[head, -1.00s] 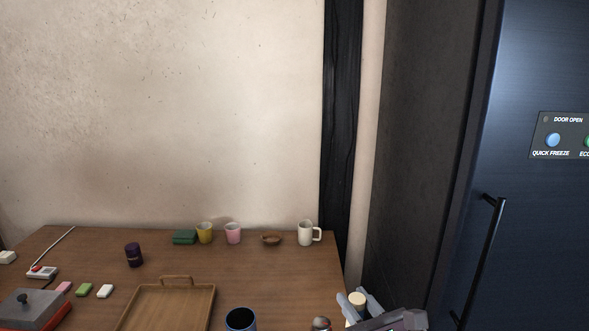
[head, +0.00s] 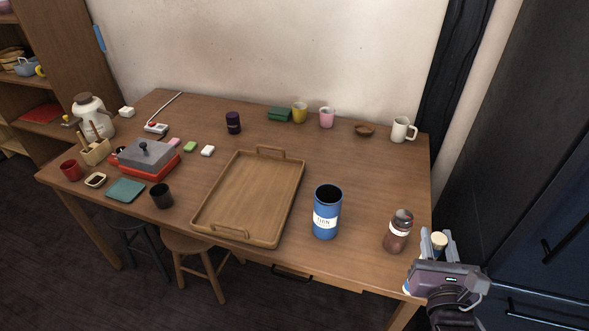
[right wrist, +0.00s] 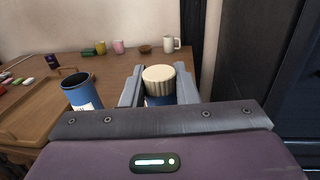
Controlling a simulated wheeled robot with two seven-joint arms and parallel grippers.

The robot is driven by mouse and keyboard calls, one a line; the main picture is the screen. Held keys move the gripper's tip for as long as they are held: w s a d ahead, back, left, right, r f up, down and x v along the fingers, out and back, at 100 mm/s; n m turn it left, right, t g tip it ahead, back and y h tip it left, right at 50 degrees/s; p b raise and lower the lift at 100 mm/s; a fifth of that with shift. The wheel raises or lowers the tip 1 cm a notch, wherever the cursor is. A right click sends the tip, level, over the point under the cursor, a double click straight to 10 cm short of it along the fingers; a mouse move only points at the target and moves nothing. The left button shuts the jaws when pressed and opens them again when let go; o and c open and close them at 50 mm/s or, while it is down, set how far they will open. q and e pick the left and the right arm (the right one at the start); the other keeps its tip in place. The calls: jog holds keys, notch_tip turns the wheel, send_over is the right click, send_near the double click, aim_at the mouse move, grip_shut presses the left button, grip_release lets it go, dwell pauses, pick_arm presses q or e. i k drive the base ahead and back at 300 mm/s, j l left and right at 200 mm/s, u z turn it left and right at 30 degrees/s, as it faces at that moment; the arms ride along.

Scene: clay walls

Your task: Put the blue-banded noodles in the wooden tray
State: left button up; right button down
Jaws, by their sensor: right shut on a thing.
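The noodles (head: 439,241) show as a pale bundle end between the fingers of my right gripper (head: 437,236). In the right wrist view the noodles (right wrist: 158,77) have a cream, ribbed top with a blue band below, partly hidden by the gripper body. My right gripper (right wrist: 158,70) is shut on them and holds them upright at the table's right front corner. The wooden tray (head: 273,240) lies on the middle of the table, to the left of the gripper, and looks empty. My left gripper is not in view.
A blue canister (head: 326,222) and a brown jar with a white label (head: 398,237) stand between tray and gripper. Cups, a mug (head: 402,130) and a small bowl line the back. A red-and-grey cooker (head: 147,158) stands left. A dark cabinet (head: 540,170) is on the right.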

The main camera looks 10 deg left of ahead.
aim_at(253, 194)
jog(key=j+u, duration=0.1)
jog(key=u, duration=0.7)
jog(key=i+j+u, duration=0.1)
jog(key=u, duration=0.25)
jog(key=i+u, duration=0.1)
jog(key=u, duration=0.3)
jog(key=i+j+u, duration=0.15)
jog(key=u, duration=0.35)
jog(key=i+z, duration=0.5)
jog(key=z, duration=0.4)
jog(key=i+z, duration=0.15)
jog(key=z, duration=0.65)
jog(key=i+j+z, duration=0.1)
jog(key=z, duration=0.3)
jog(key=i+j+z, duration=0.2)
